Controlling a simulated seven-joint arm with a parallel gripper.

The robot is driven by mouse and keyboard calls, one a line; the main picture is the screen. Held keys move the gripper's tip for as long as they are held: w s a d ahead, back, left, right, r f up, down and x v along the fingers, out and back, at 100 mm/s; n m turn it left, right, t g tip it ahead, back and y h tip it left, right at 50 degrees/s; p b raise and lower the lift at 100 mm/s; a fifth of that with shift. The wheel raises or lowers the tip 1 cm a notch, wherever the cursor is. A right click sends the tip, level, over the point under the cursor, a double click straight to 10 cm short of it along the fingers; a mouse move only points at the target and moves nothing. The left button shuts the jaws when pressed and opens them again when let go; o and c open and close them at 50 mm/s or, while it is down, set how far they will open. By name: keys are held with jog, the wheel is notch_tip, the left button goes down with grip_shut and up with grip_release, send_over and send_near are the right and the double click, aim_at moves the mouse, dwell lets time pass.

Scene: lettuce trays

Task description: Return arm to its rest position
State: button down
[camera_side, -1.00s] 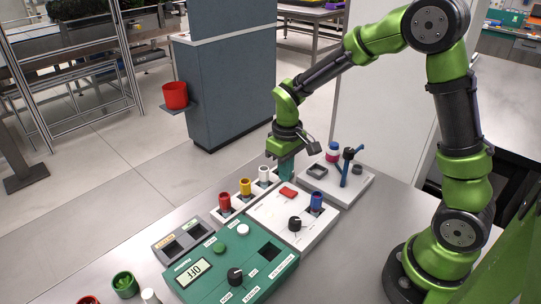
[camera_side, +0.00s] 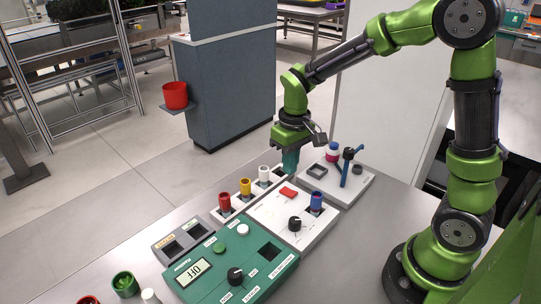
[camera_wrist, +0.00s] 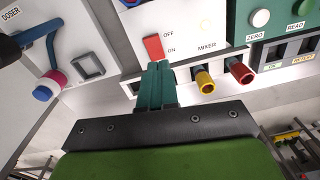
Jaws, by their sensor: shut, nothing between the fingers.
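My green arm reaches in from the right in the side view. My gripper (camera_side: 290,162) points down over the back of the white mixer panel, and its teal fingers are together with nothing between them. In the wrist view the closed teal fingers (camera_wrist: 157,84) lie in front of the white mixer box (camera_wrist: 190,25), close to the red switch (camera_wrist: 153,47). The fingers hide part of the rack behind them. I cannot tell whether the fingertips touch anything.
Red (camera_side: 226,202), yellow (camera_side: 245,187) and white (camera_side: 264,175) vials stand in a rack left of my gripper. A blue vial (camera_side: 316,201) stands on the mixer. The doser (camera_side: 345,182) is at right, the green meter (camera_side: 228,262) in front.

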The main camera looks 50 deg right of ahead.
jog(key=s+a+r+m+t+y, duration=0.1)
jog(key=s+a+r+m+t, duration=0.1)
jog(key=s+r+t, duration=0.5)
jog(key=shift+s+a+r+m+y, duration=0.3)
jog(key=shift+s+a+r+m, duration=0.1)
jog(key=shift+s+r, duration=2.55)
